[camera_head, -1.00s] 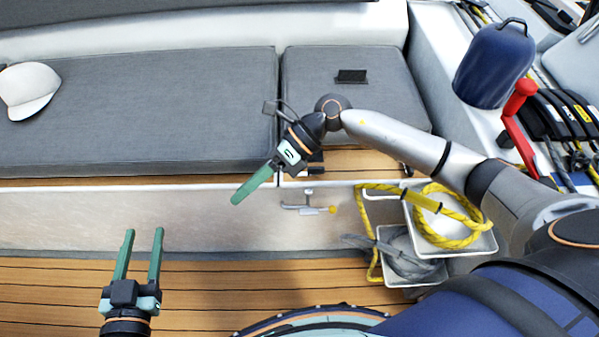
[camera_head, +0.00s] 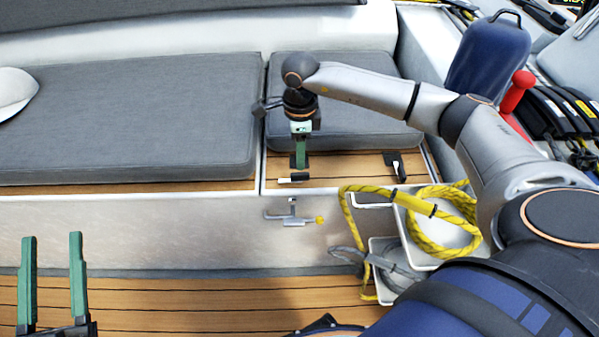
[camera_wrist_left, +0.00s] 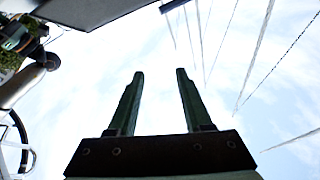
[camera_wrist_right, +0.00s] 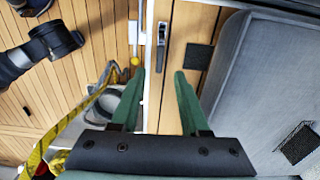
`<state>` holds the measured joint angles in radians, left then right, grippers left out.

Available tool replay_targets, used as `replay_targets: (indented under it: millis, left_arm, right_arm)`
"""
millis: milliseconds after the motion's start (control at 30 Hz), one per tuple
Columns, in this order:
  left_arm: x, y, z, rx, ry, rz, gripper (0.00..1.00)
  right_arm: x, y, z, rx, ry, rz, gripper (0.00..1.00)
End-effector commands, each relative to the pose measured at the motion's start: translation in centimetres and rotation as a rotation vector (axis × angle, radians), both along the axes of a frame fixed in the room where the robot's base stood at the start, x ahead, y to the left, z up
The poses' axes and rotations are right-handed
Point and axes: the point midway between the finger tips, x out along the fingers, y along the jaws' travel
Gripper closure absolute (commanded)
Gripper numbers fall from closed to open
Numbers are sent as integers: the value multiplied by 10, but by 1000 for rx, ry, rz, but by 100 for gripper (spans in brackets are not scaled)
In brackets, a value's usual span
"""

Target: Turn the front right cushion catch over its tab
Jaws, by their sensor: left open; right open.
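The small right seat cushion (camera_head: 345,125) lies on a teak seat. Two small dark catches lie on the wood along its front. The left catch (camera_head: 294,178) lies flat beside a black pad; in the right wrist view this catch (camera_wrist_right: 162,45) and pad (camera_wrist_right: 197,57) lie past my fingertips. The right catch (camera_head: 398,170) sits by another black pad near the seat's right end. My right gripper (camera_head: 301,166) is open and empty, pointing down in front of the cushion near the left catch. My left gripper (camera_head: 51,236) is open and empty, low at left.
A metal latch with a yellow knob (camera_head: 293,217) is on the seat front. A yellow rope (camera_head: 440,230) hangs over white bins at right. A blue fender (camera_head: 488,62) and red handle (camera_head: 516,90) stand beyond. A long cushion (camera_head: 130,115) fills the left.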

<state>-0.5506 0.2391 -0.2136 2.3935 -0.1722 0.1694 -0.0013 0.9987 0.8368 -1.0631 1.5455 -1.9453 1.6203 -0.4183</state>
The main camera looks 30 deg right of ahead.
Motion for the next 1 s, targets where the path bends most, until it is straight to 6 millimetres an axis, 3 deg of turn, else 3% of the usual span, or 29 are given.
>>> replay_targets:
  millis: [200, 400, 867, 1000]
  left_arm:
    - [-21, -4, 40, 3, -199, -36, 50]
    - [-40, -8, 66, 5, -331, -62, 50]
    - [-50, -9, 78, 7, -394, -75, 50]
    - [-50, -9, 78, 6, -394, -76, 50]
  right_arm:
    - [0, 0, -38, 1, 2, -2, 55]
    - [0, 1, -59, 2, 1, 0, 55]
    - [0, 1, -67, 2, 0, 0, 55]
    - [0, 1, -67, 2, 0, 0, 68]
